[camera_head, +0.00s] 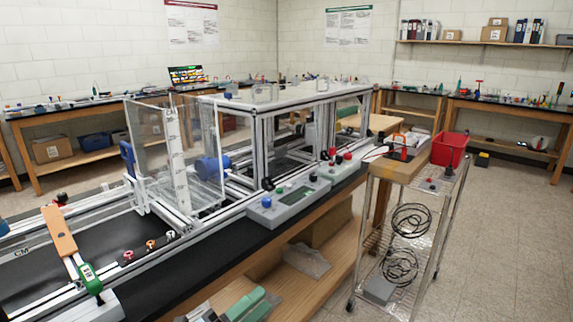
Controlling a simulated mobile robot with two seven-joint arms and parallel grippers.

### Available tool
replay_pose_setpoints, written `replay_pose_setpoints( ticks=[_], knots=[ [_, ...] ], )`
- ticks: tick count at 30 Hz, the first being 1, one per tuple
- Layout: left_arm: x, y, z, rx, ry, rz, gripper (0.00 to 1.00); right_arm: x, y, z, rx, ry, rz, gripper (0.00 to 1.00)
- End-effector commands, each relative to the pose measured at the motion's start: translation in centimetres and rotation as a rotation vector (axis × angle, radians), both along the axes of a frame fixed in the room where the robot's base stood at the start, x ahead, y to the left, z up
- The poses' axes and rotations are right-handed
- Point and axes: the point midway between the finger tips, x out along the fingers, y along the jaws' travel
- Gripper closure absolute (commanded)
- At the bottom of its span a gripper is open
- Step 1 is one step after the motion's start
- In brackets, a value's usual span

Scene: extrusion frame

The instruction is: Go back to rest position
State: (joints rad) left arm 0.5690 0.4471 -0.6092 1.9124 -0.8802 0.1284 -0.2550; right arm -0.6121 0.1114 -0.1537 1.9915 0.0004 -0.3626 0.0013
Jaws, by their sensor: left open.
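My right gripper is not in view.
A grey control box (288,203) stands on the bench's front edge. A tool with a wooden block (59,232) and a green end (89,279) lies at the left. A wire cart (398,228) with a red bin (449,149) stands at the right. Open floor (500,235) lies beyond it.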

Motion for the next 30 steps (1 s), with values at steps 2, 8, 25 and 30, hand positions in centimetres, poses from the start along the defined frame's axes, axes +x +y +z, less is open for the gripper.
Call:
replay_pose_setpoints(
  ticks=[2, 8, 25, 30],
  knots=[
    [-0.4, 2.0, -1.8, -0.136, 0.163, 0.123, 0.58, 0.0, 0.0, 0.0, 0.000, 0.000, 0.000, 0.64],
    [-3.0, 8.2, -8.6, -0.419, 0.600, 0.456, 0.58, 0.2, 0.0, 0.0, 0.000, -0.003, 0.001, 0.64],
    [-28.3, 17.3, -25.3, -0.734, 1.719, 1.268, 0.58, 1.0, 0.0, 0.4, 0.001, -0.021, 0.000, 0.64],
    [-33.5, 17.5, -25.8, -0.730, 1.877, 1.384, 0.58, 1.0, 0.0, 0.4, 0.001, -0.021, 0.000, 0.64]
  ],
)
